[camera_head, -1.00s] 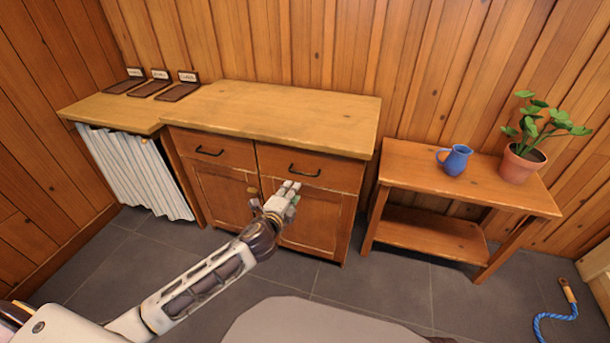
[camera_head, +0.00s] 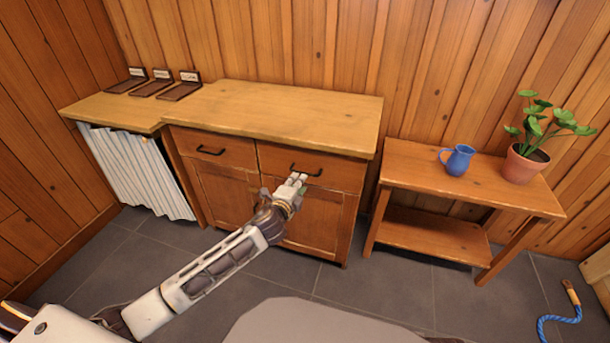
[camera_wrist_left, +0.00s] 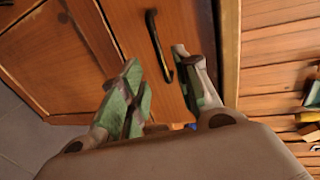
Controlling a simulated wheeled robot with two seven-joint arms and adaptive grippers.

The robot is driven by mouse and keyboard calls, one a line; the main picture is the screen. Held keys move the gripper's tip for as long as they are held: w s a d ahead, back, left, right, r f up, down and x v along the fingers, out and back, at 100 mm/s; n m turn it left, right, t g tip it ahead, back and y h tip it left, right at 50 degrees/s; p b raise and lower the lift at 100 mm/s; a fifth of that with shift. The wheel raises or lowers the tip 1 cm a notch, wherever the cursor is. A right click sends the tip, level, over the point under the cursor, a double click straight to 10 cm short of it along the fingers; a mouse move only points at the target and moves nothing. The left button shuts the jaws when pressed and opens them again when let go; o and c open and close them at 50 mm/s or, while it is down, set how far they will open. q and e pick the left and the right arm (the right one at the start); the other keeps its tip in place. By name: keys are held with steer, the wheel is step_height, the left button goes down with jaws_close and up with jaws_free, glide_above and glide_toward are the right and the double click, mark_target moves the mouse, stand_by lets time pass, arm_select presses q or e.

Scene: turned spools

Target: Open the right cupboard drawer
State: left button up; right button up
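The right cupboard drawer (camera_head: 338,172) is closed, flush in the wooden cupboard beside the left drawer (camera_head: 228,152). Its dark bar handle (camera_head: 312,174) shows just beyond my left gripper (camera_head: 298,178). In the left wrist view the handle (camera_wrist_left: 157,40) lies between the two green-padded fingers of my left gripper (camera_wrist_left: 156,60). The fingers are spread apart, and the right finger is closer to the handle. Whether either touches it I cannot tell. My gripper and wrist hide part of the right cupboard door (camera_head: 318,222). My right gripper is not in view.
A side table (camera_head: 405,160) to the right holds a blue jug (camera_head: 457,160) and a potted plant (camera_head: 524,162). A curtained counter (camera_head: 105,112) stands left of the cupboard. A blue rope (camera_head: 556,319) lies on the floor at right. The cupboard top is bare.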

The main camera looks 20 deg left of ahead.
mark_target(305, 173)
arm_select(q)
steer(key=shift+b+x, duration=1)
steer(key=shift+x, duration=3.15)
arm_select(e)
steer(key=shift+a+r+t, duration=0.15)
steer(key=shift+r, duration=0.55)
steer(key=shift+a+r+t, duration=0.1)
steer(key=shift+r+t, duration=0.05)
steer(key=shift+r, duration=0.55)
arm_select(q)
jaws_close()
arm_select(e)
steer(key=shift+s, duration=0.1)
